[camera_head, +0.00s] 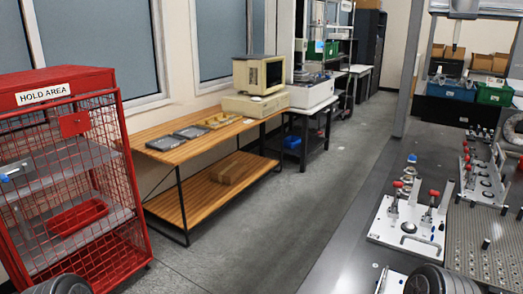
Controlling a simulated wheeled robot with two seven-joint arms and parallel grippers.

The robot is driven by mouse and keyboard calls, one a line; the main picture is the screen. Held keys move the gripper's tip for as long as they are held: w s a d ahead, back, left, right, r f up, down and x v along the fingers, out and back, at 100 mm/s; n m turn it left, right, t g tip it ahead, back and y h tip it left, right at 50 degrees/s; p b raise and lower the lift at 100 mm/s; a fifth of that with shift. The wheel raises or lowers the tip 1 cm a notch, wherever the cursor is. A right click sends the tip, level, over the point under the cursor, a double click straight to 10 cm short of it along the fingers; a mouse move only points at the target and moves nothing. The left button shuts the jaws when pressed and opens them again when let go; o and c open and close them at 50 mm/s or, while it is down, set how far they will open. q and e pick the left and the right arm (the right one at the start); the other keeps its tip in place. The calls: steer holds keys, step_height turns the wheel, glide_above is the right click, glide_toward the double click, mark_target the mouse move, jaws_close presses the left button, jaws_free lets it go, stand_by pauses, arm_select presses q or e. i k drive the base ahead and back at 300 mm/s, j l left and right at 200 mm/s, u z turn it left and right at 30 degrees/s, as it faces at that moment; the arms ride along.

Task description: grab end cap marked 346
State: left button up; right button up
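I cannot make out an end cap marked 346; no such number is legible. Small metal parts sit on the fixture plates at the right, too small to identify. The nearer white fixture plate (408,227) carries red-tipped clamps and a handle. On the wooden bench (155,131) lie dark flat trays (180,138) and a yellowish tray with small items (222,120), whose contents are unclear. Neither of my grippers shows; only dark rounded parts that look like my arms appear at the bottom edge.
A red mesh cage (72,140) labelled HOLD AREA stands at the left. A beige computer (258,85) is on the bench. A grey table (345,240) with perforated plate (485,240) fills the right. Blue (452,91) and green (494,95) bins stand behind. Grey floor (270,210) between is clear.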

mark_target(411, 171)
steer(key=i+j+u, duration=0.2)
steer(key=i+u, duration=0.15)
steer(key=i+j+u, duration=0.1)
steer(key=i+u, duration=0.65)
steer(key=i+z, duration=0.3)
steer(key=i, duration=0.2)
steer(key=i+j+z, duration=0.25)
steer(key=i, duration=0.3)
steer(key=i+l+z, duration=0.2)
steer(key=z, duration=0.2)
steer(key=i+l+z, duration=0.1)
steer(key=i+z, duration=0.5)
steer(key=z, duration=0.25)
steer(key=i+z, duration=0.4)
steer(key=i+j+z, duration=0.15)
steer(key=z, duration=0.25)
steer(key=i+j+z, duration=0.25)
steer(key=i+z, duration=0.15)
steer(key=i+j+z, duration=0.95)
steer(key=j+z, duration=0.3)
steer(key=i+j, duration=0.2)
steer(key=i, duration=0.35)
